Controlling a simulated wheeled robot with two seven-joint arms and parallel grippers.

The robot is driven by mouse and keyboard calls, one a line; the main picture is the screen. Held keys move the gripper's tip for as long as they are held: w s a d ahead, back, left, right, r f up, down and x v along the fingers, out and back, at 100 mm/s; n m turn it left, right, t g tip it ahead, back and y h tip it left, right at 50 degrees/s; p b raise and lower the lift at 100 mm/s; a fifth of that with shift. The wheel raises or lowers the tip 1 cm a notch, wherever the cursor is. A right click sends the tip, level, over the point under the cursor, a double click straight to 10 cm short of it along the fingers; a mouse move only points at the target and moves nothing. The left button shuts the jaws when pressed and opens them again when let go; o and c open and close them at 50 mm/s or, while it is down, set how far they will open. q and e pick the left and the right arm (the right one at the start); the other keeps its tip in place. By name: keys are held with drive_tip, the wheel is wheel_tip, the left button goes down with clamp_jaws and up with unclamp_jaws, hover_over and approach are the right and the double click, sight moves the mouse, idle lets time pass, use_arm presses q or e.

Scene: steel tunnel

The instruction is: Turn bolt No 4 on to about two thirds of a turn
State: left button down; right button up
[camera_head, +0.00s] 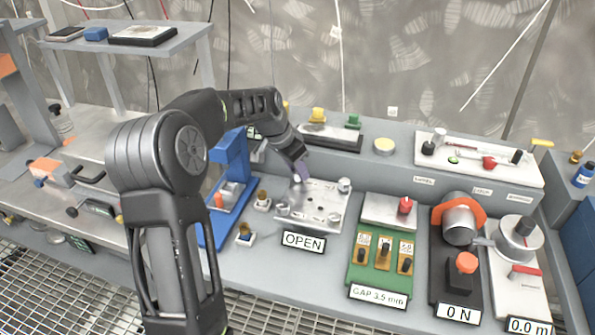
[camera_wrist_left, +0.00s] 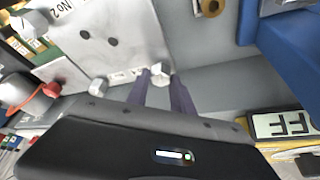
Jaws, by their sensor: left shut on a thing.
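A pale metal plate (camera_head: 318,203) lies on the bench behind an OPEN sign, with bolt heads at its corners. My left gripper (camera_head: 299,174) reaches down to its back left corner. In the left wrist view the purple-grey fingers (camera_wrist_left: 162,82) are shut on a bolt head (camera_wrist_left: 160,72) at the plate's edge; the fingers partly hide it. Another bolt head (camera_wrist_left: 98,87) stands along the same edge. The right gripper is not in view.
A blue press-like stand (camera_head: 232,165) is close to the left of the plate. To the right are a green gauge board (camera_head: 372,278), a 0 N unit (camera_head: 459,224) and a dial unit (camera_head: 519,240). A raised ledge (camera_head: 350,162) runs behind.

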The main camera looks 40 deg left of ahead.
use_arm(q)
drive_tip(key=m+h, duration=0.1)
drive_tip(key=m, duration=0.3)
drive_tip(key=shift+a+m+g+h, duration=0.1)
drive_tip(key=shift+m+g+h, duration=0.2)
drive_tip(key=shift+h, duration=0.1)
drive_tip(key=shift+m+g+h+p, duration=0.3)
drive_tip(key=shift+m+g+h, duration=0.15)
drive_tip(key=shift+m, duration=1.25)
drive_tip(key=c, duration=1.1)
unclamp_jaws()
drive_tip(key=shift+r, duration=0.1)
drive_tip(key=v, duration=0.7)
drive_tip(key=shift+a+r, duration=0.15)
drive_tip(key=shift+r, duration=0.15)
